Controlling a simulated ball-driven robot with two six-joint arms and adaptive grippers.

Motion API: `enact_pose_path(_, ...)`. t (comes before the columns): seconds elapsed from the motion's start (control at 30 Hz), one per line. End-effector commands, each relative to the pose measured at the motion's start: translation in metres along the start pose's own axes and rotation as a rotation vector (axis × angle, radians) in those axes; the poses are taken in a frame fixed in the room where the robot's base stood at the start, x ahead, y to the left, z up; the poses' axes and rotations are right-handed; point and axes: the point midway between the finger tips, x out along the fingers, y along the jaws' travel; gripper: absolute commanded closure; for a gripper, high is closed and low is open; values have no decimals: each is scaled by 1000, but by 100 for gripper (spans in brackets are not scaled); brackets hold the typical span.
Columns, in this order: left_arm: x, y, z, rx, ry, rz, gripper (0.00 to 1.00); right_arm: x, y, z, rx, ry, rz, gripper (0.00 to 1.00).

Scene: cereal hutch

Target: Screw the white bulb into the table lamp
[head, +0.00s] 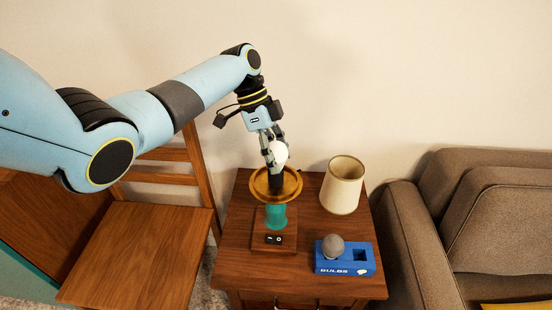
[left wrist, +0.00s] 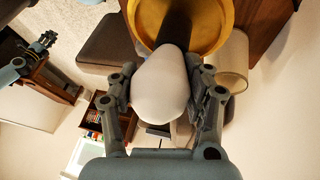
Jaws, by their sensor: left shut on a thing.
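My left gripper (head: 271,143) is shut on the white bulb (head: 280,154), one finger on each side of it. The gripper also shows in the left wrist view (left wrist: 161,97), with the bulb (left wrist: 160,88) between its fingertips. The table lamp has a teal stem (head: 276,216), a gold dish (head: 263,184) and a dark socket (head: 275,182) on a wooden base. The bulb is directly above the socket and looks in line with it. Its lower end is hidden, so I cannot tell whether they touch.
On the wooden side table (head: 235,268), a cream lampshade (head: 343,186) stands to the right of the lamp. A blue bulb box (head: 345,264) in front holds a grey bulb (head: 333,246) beside an empty square hole. A wooden chair (head: 130,250) is left, a brown sofa (head: 480,215) right.

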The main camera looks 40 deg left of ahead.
Motion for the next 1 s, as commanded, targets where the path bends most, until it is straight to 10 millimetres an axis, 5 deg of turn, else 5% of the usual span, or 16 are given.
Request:
enact_pose_path(0.87, 0, 0, 1, 273, -67, 114, 83, 26, -2, 5, 0, -4, 0, 71)
enact_pose_path(0.9, 0, 0, 1, 273, -67, 114, 50, 26, -2, 5, 0, -4, 0, 71)
enact_pose_path(1.0, 0, 0, 1, 273, -66, 113, 37, 26, -2, 5, 0, -4, 0, 71)
